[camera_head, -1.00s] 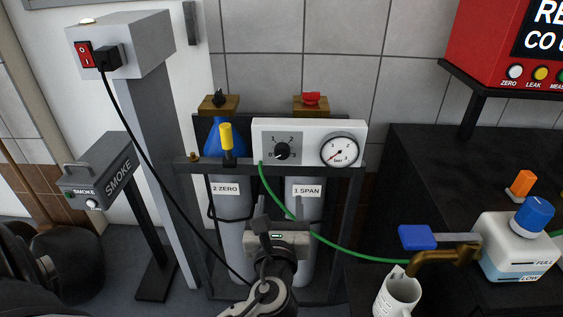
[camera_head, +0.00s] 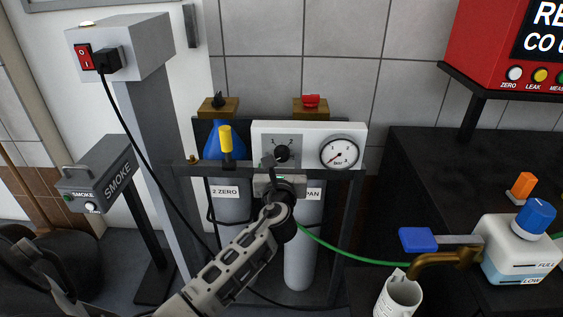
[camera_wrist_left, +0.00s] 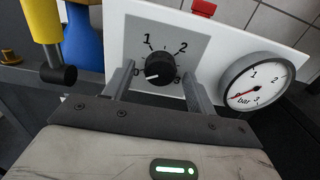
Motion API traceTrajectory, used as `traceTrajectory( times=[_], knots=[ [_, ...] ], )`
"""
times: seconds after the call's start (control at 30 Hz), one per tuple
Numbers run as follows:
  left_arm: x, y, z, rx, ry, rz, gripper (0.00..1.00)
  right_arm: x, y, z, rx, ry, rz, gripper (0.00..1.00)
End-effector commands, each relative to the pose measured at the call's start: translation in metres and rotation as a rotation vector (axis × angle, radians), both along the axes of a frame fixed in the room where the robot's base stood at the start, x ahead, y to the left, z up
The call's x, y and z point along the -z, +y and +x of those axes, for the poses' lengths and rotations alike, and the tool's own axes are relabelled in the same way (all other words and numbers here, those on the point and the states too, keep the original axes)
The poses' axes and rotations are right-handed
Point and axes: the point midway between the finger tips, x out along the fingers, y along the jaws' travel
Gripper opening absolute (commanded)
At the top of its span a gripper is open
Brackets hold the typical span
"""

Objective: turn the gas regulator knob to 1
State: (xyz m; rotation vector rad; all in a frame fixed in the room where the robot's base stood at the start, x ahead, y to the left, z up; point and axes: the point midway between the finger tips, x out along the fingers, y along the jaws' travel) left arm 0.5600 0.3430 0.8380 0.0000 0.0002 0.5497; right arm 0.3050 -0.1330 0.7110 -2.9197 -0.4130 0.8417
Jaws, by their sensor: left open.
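The gas regulator knob (camera_wrist_left: 160,69) is black and round, on a grey dial plate of a white panel (camera_wrist_left: 226,40). In the left wrist view its white mark points left, near the 0 end of the scale. It also shows in the head view (camera_head: 282,152). My left gripper (camera_wrist_left: 160,80) is open, one finger to each side of the knob, apparently not touching it. In the head view my left gripper (camera_head: 279,165) covers the lower part of the dial. My right gripper is not in view.
A pressure gauge (camera_head: 340,152) sits on the panel's right, its red needle near 0. A yellow-handled tool and blue funnel (camera_head: 212,142) stand left of the panel. Two cylinders (camera_head: 299,262) stand below in a dark frame. A green hose (camera_head: 350,256) runs right.

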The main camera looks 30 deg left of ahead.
Motion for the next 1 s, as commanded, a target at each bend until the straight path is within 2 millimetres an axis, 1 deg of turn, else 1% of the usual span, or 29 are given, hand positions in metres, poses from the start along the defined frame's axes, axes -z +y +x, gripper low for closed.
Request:
traceTrajectory(
  times=[0.27, 0.3, 0.37, 0.4, 0.43, 0.47, 0.77, 1.0],
  knots=[
    [0.000, 0.001, 0.002, 0.000, 0.000, 0.000, 0.56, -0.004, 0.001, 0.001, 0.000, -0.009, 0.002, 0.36],
    [0.000, 0.001, 0.002, 0.000, 0.000, 0.000, 0.54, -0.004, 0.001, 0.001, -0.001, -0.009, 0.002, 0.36],
    [0.000, 0.001, 0.002, 0.000, 0.000, 0.000, 0.37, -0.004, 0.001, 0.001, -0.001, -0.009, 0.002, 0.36],
    [0.000, 0.001, 0.002, 0.000, 0.000, 0.000, 0.26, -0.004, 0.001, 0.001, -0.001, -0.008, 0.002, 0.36],
    [0.000, 0.001, 0.002, 0.000, 0.000, 0.000, 0.17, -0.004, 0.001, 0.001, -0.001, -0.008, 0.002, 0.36],
    [0.000, 0.001, 0.002, 0.000, 0.000, 0.000, 0.12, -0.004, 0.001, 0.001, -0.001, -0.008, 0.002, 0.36],
    [-0.002, 0.001, 0.001, 0.000, 0.013, 0.020, 0.12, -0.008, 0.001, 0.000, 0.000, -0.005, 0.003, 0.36],
    [-0.005, 0.001, 0.001, 0.000, 0.073, 0.116, 0.12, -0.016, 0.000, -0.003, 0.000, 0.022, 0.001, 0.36]
  ],
)
